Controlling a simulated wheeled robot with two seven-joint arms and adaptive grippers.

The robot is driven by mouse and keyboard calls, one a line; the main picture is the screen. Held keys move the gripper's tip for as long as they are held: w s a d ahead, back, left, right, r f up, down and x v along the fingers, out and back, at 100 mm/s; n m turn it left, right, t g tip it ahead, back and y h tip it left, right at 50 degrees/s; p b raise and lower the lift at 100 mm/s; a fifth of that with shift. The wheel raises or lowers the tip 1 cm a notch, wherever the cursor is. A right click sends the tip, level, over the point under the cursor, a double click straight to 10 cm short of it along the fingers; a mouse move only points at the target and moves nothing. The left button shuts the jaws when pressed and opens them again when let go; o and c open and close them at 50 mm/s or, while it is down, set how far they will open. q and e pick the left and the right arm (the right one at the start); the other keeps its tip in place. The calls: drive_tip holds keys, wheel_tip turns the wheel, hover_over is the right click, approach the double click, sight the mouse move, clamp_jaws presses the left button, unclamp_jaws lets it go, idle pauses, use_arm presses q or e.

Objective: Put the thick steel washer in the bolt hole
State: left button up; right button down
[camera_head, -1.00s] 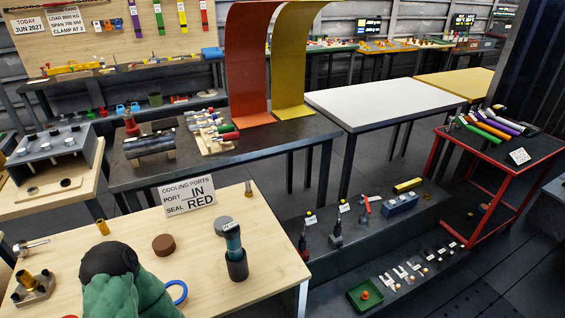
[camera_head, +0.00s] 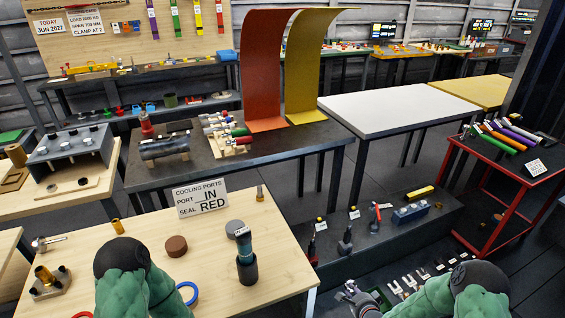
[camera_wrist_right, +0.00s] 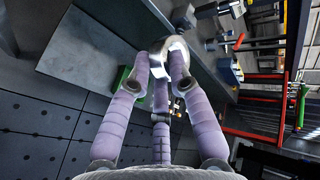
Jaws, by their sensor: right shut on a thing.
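A grey block (camera_head: 68,147) with several dark round features on top stands at the left; I cannot tell which, if any, is the bolt hole. My left forearm shows at the bottom, but its gripper does not.
The near wooden table (camera_head: 222,283) holds a brown disc (camera_head: 176,246), a dark cylinder (camera_head: 247,268), a blue ring (camera_head: 195,299) and a brass post on a plate (camera_head: 50,289). A sign (camera_head: 201,197) stands at its back. The white table (camera_head: 395,106) is bare.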

drive_tip(key=s+a+r, duration=0.3)
drive_tip(key=s+r, duration=0.2)
drive_tip(key=r, duration=0.2)
drive_tip(key=s+a+r+m+h+p, duration=0.1)
drive_tip(key=s+a+r, duration=0.2)
drive_tip(key=s+r, duration=0.2)
drive_tip(key=shift+s+a+r+m+h, duration=0.25)
drive_tip(key=shift+a+r+m+h, duration=0.1)
drive_tip(key=shift+r, duration=0.55)
